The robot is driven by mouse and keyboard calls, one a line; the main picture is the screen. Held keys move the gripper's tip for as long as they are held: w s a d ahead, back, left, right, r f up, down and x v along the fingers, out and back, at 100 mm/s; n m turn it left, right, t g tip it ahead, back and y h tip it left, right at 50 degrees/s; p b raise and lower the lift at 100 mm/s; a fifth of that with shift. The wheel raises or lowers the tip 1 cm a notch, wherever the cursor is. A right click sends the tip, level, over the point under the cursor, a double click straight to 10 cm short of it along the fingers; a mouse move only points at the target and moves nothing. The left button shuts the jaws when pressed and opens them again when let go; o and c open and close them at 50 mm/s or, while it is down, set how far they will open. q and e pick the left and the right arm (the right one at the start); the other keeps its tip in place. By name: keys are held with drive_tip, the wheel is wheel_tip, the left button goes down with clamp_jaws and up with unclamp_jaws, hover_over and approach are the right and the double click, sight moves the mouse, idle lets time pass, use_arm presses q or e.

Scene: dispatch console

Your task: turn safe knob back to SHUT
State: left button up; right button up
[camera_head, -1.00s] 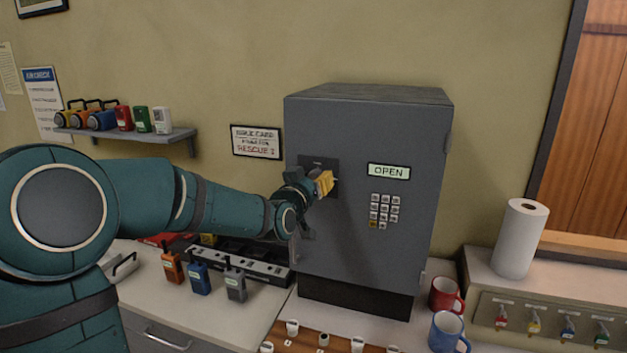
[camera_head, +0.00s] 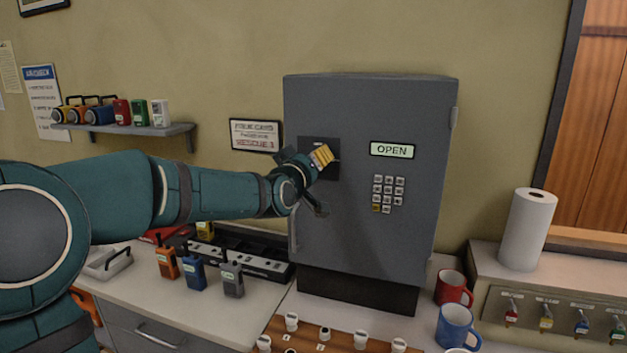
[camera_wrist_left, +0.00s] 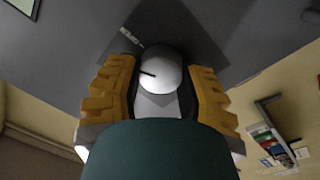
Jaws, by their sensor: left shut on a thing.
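The grey safe (camera_head: 345,230) stands on the counter with its door closed against the body. Its display (camera_head: 391,150) reads OPEN. The safe knob (camera_wrist_left: 158,72) is a pale round knob with a dark pointer line, on a dark square plate (camera_head: 333,175). My left gripper (camera_head: 322,157) is at this plate, and its yellow fingers are shut on the knob from both sides, as the left wrist view (camera_wrist_left: 160,90) shows. In the head view the gripper hides the knob. The plate's lettering is too small to read. My right gripper is not in view.
A keypad (camera_head: 388,194) sits below the display. A red mug (camera_head: 452,289) and a blue mug (camera_head: 456,327) stand right of the safe. Several radios (camera_head: 195,273) stand on the left counter below my arm. A shelf (camera_head: 150,131) with lamps and boxes hangs behind.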

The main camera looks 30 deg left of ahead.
use_arm(q)
drive_tip(key=shift+a+f+n+y+b, duration=0.1)
drive_tip(key=shift+n+y+b, duration=0.25)
drive_tip(key=shift+n+b, duration=2.7)
drive_tip(key=shift+f+n+y+b, duration=0.1)
drive_tip(key=shift+n+y+b, duration=0.25)
drive_tip(key=shift+n+b, duration=2.65)
drive_tip(key=shift+n+p, duration=0.85)
drive_tip(key=shift+n, duration=0.2)
drive_tip(key=o, duration=1.2)
drive_tip(key=shift+w, duration=0.1)
drive_tip(key=v, duration=1.2)
drive_tip(key=shift+f, duration=0.1)
drive_tip(key=shift+a, duration=0.1)
